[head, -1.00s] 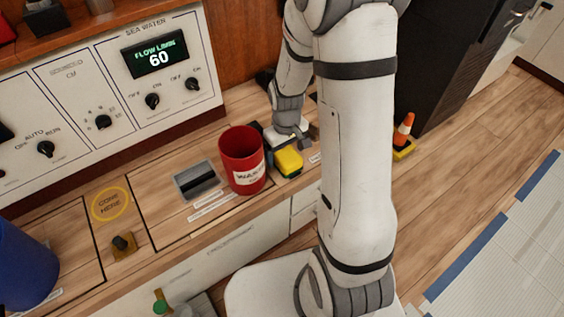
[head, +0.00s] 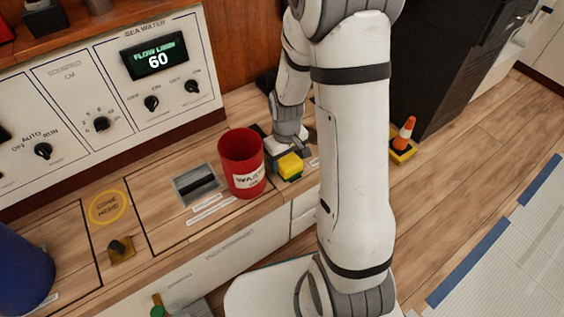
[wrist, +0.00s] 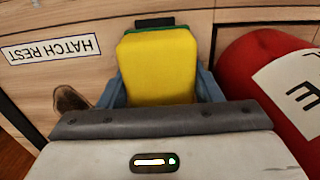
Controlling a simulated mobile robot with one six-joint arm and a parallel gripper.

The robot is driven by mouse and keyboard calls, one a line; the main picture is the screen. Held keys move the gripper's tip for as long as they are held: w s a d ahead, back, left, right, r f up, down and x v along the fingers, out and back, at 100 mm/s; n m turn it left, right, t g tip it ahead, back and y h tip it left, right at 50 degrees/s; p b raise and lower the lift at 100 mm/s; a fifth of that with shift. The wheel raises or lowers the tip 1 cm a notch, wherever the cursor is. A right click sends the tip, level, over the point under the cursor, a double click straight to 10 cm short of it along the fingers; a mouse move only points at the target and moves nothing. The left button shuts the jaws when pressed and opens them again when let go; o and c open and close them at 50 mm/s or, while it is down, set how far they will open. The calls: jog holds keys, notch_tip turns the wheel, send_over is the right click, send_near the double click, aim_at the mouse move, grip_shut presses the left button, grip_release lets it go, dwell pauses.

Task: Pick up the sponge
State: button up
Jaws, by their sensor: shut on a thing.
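The sponge (head: 290,166) is a yellow block with a green layer, just right of the red bin on the counter in the head view. In the wrist view the sponge (wrist: 158,68) fills the space between the two grey-blue fingers, its green edge at the far end. My gripper (wrist: 160,88) is shut on it, one finger at each side. In the head view my gripper (head: 292,150) comes down from behind the sponge. I cannot tell whether the sponge touches the counter.
The red bin (head: 241,163) with a white label stands close beside the sponge. A grey slotted plate (head: 197,186) lies left of it. A "HATCH REST" label (wrist: 48,50) is on the counter. A blue container (head: 18,265) stands far left; an orange cone (head: 404,133) stands right of my arm.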

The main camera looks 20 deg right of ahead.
aim_at(286, 157)
notch_tip(286, 157, up, 10)
jog(key=p, duration=0.4)
